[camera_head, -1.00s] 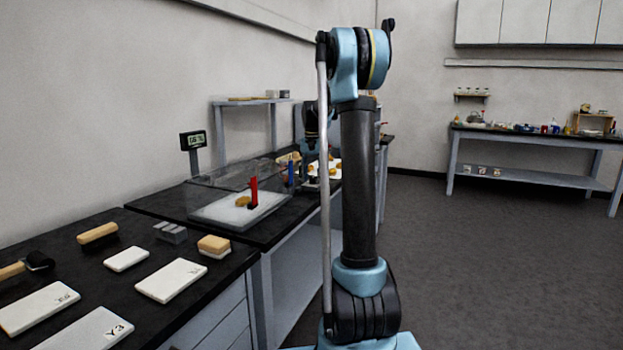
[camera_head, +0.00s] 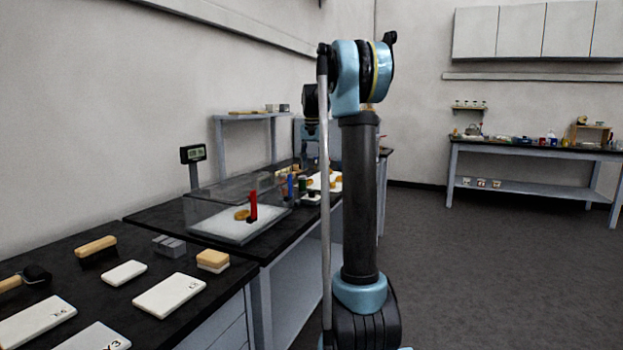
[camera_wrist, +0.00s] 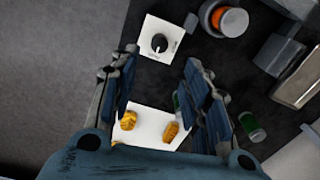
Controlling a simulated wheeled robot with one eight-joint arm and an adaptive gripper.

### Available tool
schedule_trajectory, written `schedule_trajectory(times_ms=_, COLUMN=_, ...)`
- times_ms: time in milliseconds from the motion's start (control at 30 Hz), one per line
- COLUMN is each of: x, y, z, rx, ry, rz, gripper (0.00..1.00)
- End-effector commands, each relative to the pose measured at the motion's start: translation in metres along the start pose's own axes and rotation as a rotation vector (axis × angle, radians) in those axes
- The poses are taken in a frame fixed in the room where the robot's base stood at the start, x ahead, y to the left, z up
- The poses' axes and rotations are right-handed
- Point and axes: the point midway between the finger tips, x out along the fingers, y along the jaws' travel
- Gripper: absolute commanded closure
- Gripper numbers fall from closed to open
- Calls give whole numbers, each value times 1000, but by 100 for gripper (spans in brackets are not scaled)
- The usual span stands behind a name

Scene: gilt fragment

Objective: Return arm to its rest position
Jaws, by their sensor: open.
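My arm stands upright in the middle of the head view, its blue elbow at the top. Part of my wrist shows behind it above the far bench, but the fingers are not clear there. In the wrist view my gripper (camera_wrist: 160,58) is open, with two dark-blue fingers spread apart and nothing between them. Below it, apart from the fingers, lie a white plate with a black knob (camera_wrist: 160,43) and a white tray (camera_wrist: 150,122) with gold fragments (camera_wrist: 171,131).
A clear-walled case (camera_head: 205,215) with a red upright piece (camera_head: 253,205) stands on the black bench left of my arm. White plates (camera_head: 170,296) and brushes (camera_head: 97,245) lie nearer. A small display (camera_head: 193,153) stands behind. Open floor (camera_head: 480,260) lies to the right.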

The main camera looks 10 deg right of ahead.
Motion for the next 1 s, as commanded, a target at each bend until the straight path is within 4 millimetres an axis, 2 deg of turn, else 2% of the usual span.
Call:
schedule_trajectory(times_ms=200, x=-15, y=0, z=0, rx=0, ry=0, rz=0, gripper=57)
schedule_trajectory(times_ms=633, x=-16, y=2, z=5, rx=-4, ry=1, rz=-1, gripper=57)
schedule_trajectory(times_ms=767, x=-15, y=11, z=25, rx=-22, ry=9, rz=-3, gripper=57)
schedule_trajectory(times_ms=1000, x=-4, y=40, z=87, rx=-87, ry=34, rz=-12, gripper=57)
